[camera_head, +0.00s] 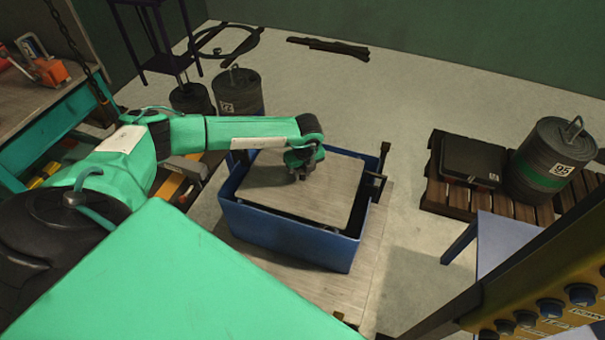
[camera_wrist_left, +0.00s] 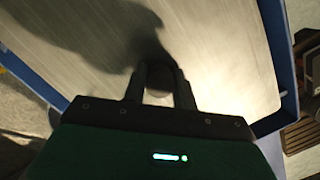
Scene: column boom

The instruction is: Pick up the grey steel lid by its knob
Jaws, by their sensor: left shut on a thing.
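The grey steel lid (camera_head: 335,187) is a flat brushed plate lying within the rim of a blue box (camera_head: 290,232), in the middle of the head view. It fills much of the left wrist view (camera_wrist_left: 215,45). My left gripper (camera_head: 301,173) points down at the lid's middle. In the left wrist view its two fingers (camera_wrist_left: 159,82) are shut on the small dark round knob (camera_wrist_left: 157,97) between them. The knob is hidden by the gripper in the head view. I cannot tell whether the lid is clear of the box. My right gripper is out of view.
A pallet (camera_head: 455,205) at right bears a black case (camera_head: 471,160) and a drum (camera_head: 548,165). Dark drums (camera_head: 238,93) stand behind. A workbench (camera_head: 50,130) is at left, a yellow button panel (camera_head: 545,300) at front right.

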